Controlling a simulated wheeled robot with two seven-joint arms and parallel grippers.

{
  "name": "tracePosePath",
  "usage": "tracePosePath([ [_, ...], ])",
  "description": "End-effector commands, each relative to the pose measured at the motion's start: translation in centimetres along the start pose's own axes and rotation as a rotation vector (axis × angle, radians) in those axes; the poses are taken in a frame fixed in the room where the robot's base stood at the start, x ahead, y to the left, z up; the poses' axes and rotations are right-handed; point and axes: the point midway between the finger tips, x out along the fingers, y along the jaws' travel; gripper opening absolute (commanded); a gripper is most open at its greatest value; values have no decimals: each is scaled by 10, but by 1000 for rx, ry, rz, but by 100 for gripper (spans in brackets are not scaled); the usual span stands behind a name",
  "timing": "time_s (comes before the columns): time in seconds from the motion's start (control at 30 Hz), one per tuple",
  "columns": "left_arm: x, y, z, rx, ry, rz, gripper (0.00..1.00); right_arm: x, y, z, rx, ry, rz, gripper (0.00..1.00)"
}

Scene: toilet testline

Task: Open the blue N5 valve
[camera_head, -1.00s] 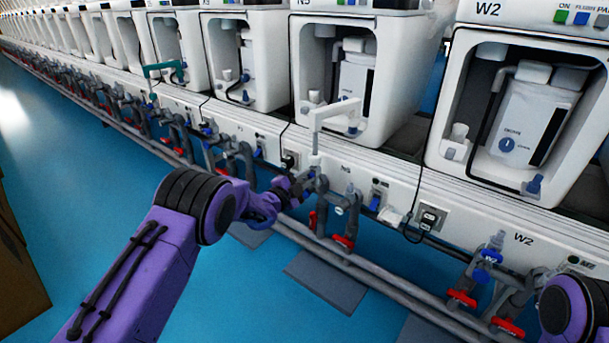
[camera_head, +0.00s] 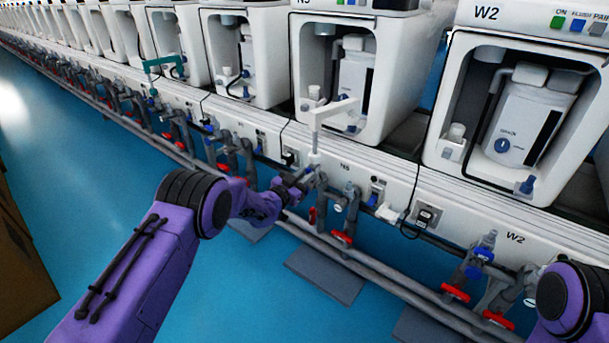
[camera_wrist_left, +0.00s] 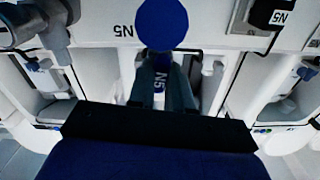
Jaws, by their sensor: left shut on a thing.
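The N5 unit (camera_head: 375,30) stands above, with a white angled arm (camera_head: 332,108) projecting just over my gripper. Red-handled valves (camera_head: 341,238) and grey pipes run close below. The W2 unit (camera_head: 490,55) is to the right. The blue floor in front is open.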

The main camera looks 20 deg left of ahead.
Motion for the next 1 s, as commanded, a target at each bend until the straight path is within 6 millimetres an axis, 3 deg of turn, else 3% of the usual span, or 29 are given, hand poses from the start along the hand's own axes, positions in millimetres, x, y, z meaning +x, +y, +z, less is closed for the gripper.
tracePosePath([
  [0.33, 0, 0, 0, -149, -2, -1, 0, -4, 0, -2, 0, 0, 0, 43],
  [0.9, 0, 0, 1, -180, -2, -1, 0, -4, 0, -2, 0, 0, 0, 43],
  [0.93, 0, 0, 1, -180, -2, -1, 22, -4, 0, -2, 0, 0, 0, 43],
  [0.97, 0, 0, 1, -180, -2, -1, 30, -4, 0, -2, 0, 0, 0, 43],
  [1.0, 0, 0, 1, -180, -2, -1, 30, -4, 0, -2, 0, 0, 0, 43],
])
